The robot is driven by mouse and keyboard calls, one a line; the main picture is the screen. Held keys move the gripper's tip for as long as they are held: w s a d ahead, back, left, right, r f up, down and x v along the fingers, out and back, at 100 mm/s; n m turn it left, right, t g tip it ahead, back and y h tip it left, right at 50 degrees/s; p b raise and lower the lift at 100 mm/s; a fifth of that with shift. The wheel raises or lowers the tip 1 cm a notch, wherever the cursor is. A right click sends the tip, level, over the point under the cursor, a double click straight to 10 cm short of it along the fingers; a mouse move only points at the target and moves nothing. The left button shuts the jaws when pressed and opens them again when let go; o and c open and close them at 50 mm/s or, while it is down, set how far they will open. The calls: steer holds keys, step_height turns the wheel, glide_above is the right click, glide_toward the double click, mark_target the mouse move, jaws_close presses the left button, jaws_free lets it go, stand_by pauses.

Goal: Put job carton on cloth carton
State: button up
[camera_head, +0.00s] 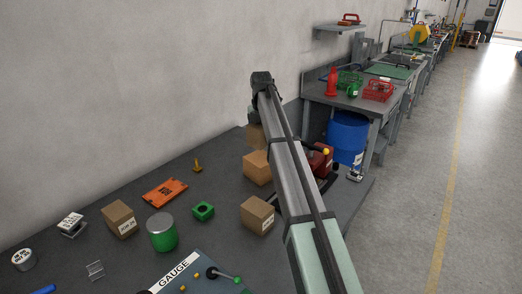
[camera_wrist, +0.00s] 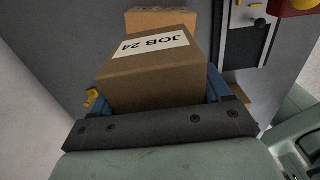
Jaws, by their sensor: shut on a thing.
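The job carton (camera_wrist: 150,75) is a brown box with a white "JOB 24" label, seen close up in the wrist view. My gripper (camera_wrist: 158,92) is shut on it, with a blue finger at each side. Another brown carton (camera_wrist: 160,18) shows just beyond it, its label hidden. In the head view my arm hides the gripper; a partly covered carton (camera_head: 255,135) shows beside the arm, with a plain-sided carton (camera_head: 257,167) in front. Two labelled cartons stand nearer, one at centre (camera_head: 257,215) and one at left (camera_head: 119,220). I cannot tell which is the cloth carton.
The dark table holds a green canister (camera_head: 162,233), a green block (camera_head: 203,211), an orange plate (camera_head: 165,190), a yellow cone (camera_head: 197,166) and a gauge panel (camera_head: 175,272). A red machine (camera_head: 319,160) stands right of my arm. The wall is close behind.

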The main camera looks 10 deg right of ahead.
steer(key=shift+f, duration=3.25)
steer(key=shift+f, duration=0.15)
steer(key=o, duration=1.3)
steer(key=shift+c, duration=0.2)
step_height(320, 180, up, 12)
steer(key=shift+r, duration=0.15)
